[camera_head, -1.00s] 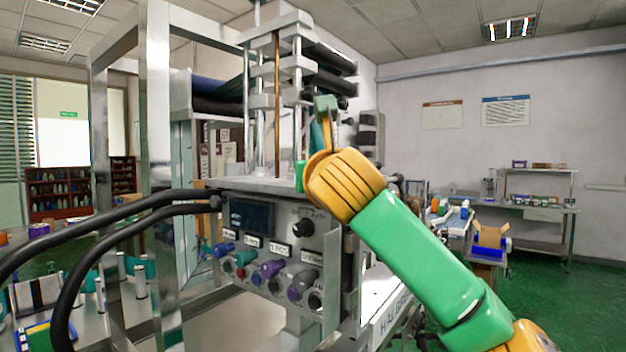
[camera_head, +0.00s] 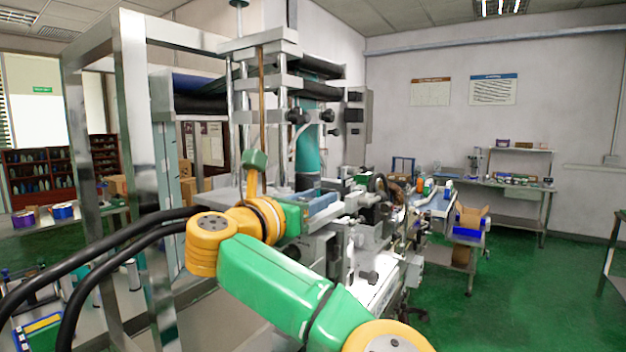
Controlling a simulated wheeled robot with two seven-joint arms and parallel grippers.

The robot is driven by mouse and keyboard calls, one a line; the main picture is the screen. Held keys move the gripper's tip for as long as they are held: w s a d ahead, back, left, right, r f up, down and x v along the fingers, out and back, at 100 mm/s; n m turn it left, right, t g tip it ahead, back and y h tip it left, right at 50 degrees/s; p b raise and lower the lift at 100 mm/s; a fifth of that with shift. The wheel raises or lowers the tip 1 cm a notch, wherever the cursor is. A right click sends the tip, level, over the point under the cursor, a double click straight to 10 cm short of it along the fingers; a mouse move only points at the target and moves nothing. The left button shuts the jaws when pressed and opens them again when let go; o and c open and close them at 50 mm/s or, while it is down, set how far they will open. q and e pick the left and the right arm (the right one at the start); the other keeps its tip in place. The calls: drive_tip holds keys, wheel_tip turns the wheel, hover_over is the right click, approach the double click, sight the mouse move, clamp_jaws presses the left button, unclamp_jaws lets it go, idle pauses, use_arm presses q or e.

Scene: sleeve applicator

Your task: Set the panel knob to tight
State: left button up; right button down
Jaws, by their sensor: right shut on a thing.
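My right arm (camera_head: 275,285), green and yellow, comes in from the bottom right and reaches the machine at the centre. Its yellow wrist joints (camera_head: 213,243) bend in front of the machine, and a narrow yellow part with a green end (camera_head: 255,160) stands up there. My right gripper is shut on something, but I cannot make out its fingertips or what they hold. The control panel and its knobs are hidden behind my arm, so the knob's setting cannot be read. My left gripper is not in view.
The machine's metal frame post (camera_head: 140,150) stands at the left. Two black hoses (camera_head: 95,240) cross the lower left. A workbench (camera_head: 505,188) stands along the right wall. Green floor (camera_head: 545,290) is clear at the right.

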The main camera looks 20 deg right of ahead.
drive_tip(key=shift+g, duration=0.3)
drive_tip(key=c, duration=0.5)
unclamp_jaws()
drive_tip(key=shift+d, duration=0.1)
drive_tip(key=shift+f, duration=0.1)
drive_tip(key=v, duration=0.1)
drive_tip(key=b+v, duration=0.1)
drive_tip(key=shift+s+a+f, duration=0.2)
drive_tip(key=shift+a+f, duration=0.1)
drive_tip(key=v, duration=0.3)
drive_tip(key=b+v, duration=0.1)
drive_tip(key=shift+s+a+r, duration=0.15)
drive_tip(key=shift+a+r, duration=0.1)
drive_tip(key=shift+d, duration=0.1)
